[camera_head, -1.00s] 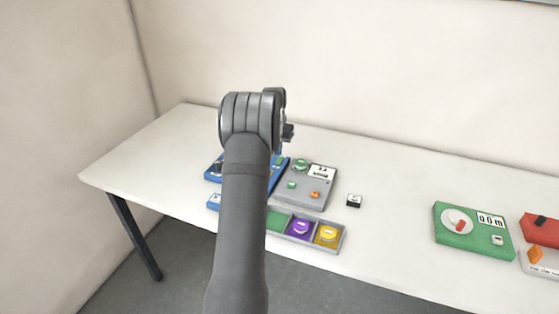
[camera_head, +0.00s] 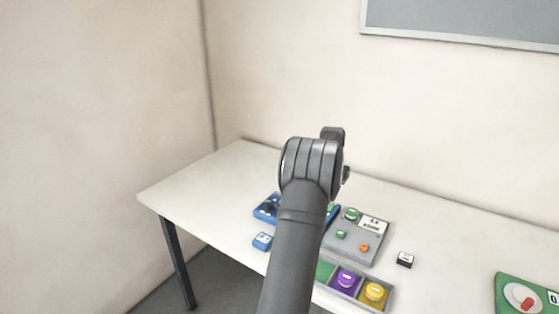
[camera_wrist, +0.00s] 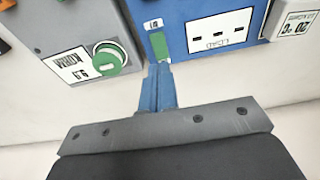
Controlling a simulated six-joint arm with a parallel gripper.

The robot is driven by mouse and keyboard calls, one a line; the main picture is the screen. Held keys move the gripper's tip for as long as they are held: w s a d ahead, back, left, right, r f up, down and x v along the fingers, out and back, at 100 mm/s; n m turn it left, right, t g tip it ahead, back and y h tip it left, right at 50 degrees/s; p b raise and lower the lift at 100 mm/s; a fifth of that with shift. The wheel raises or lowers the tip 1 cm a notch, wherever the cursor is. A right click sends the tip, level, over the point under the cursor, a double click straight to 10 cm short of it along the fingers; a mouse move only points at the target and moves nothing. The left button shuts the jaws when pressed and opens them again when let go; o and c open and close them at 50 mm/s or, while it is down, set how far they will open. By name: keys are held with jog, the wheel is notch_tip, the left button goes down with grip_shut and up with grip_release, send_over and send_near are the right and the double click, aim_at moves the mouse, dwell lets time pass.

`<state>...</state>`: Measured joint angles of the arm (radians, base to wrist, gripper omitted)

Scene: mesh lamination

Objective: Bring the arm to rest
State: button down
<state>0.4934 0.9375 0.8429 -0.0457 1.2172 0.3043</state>
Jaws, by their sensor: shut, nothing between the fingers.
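My arm reaches up and over the table in the head view and hides part of the devices behind it; the fingertips do not show there. In the wrist view my gripper (camera_wrist: 158,75) is shut, its blue fingers together and empty. The fingertips appear just below a green patch on a blue device (camera_wrist: 205,15) with a LOAD label. I cannot tell whether they touch it. A grey device (camera_wrist: 75,25) with a round green knob (camera_wrist: 108,60) is on the left.
The white table (camera_head: 200,190) also holds a tray with purple and yellow round pieces (camera_head: 345,278), a small black-and-white block (camera_head: 405,259), a small blue block (camera_head: 262,241) and a green device (camera_head: 520,295). The table's left part is clear.

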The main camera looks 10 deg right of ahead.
notch_tip(320, 180, down, 6)
jog(key=shift+r, duration=0.15)
dwell(0.4)
jog(key=shift+r, duration=4.25)
jog(key=shift+s+a+f+n+t+h, duration=0.45)
jog(key=shift+s+a+n+h, duration=0.2)
jog(key=shift+a, duration=1.1)
jog(key=shift+s+a+f+n+t+h, duration=0.35)
jog(key=shift+s+a+f+n+h, duration=0.3)
jog(key=shift+a, duration=1.05)
jog(key=shift+s+a+f+n+t+h, duration=0.45)
jog(key=shift+a+h, duration=0.35)
jog(key=shift+a, duration=0.95)
jog(key=shift+r, duration=0.1)
